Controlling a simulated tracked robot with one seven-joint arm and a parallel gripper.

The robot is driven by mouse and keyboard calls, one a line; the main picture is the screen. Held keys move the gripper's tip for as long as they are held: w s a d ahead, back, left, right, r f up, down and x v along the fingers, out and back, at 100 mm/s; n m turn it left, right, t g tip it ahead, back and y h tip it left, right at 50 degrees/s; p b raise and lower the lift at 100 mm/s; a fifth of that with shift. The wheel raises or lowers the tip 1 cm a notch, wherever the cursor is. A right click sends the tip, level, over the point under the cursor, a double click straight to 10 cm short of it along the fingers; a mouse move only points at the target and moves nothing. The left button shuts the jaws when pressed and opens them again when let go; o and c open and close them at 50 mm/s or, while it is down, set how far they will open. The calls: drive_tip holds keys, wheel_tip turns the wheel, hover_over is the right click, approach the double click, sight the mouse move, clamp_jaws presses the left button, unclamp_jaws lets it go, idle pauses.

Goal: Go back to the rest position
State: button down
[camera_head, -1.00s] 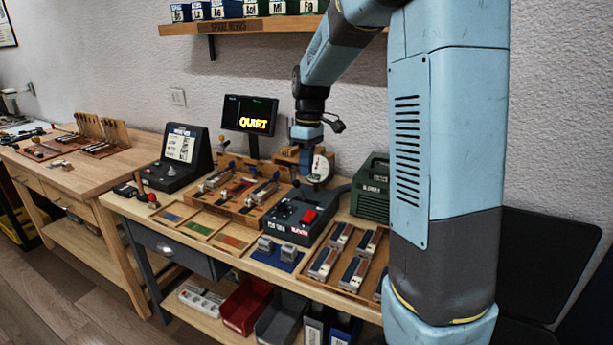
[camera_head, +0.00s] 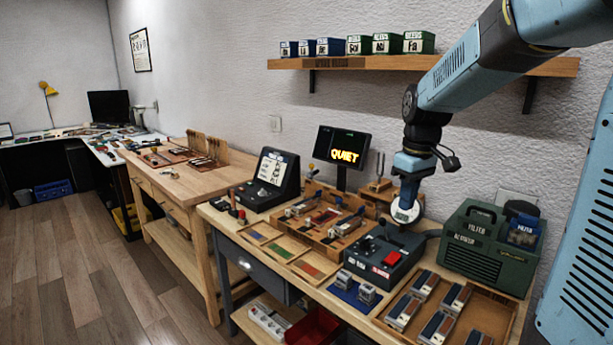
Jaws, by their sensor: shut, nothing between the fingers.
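My light blue arm comes in from the upper right, and its dark wrist bends down over the workbench (camera_head: 262,232). My gripper (camera_head: 405,194) points down above the back of the bench, over the dark test box with a red button (camera_head: 392,257). It is shut and holds nothing. A round white dial (camera_head: 405,213) shows at its lower end; I cannot tell whether they touch. The fingertips are small and partly hidden.
A screen reading QUIET (camera_head: 342,147) and a wooden rack (camera_head: 312,228) stand left of my gripper. A green filter box (camera_head: 490,248) is to the right, and a tray of grey parts (camera_head: 486,303) lies in front. A shelf with bins (camera_head: 345,63) hangs above.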

drive_tip(key=s+r+m+t, duration=0.3)
drive_tip(key=s+m+t, duration=0.2)
drive_tip(key=s, duration=1.5)
drive_tip(key=shift+s+m+h, duration=0.2)
drive_tip(key=shift+m+h, duration=0.1)
drive_tip(key=shift+m, duration=0.6)
